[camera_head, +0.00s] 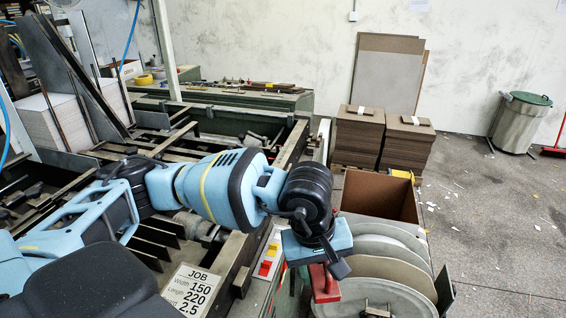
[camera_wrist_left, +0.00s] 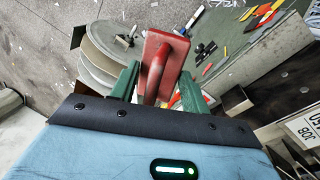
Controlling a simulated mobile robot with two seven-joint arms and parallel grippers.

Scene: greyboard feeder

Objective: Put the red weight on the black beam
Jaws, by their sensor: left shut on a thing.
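My left gripper (camera_head: 330,268) hangs at the machine's right side, above the round discs. It is shut on the red weight (camera_head: 324,286), which shows partly below it. The machine has several long dark bars, and I cannot tell for certain which is the black beam. My right gripper is not in view.
Round grey discs (camera_head: 388,268) stand below and right of the gripper. An open brown box (camera_head: 380,196) is behind them. A JOB sign (camera_head: 190,290) and a panel with coloured buttons (camera_head: 268,258) are to the left. Stacked boards (camera_head: 405,148) stand at the back. The floor at right is mostly clear.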

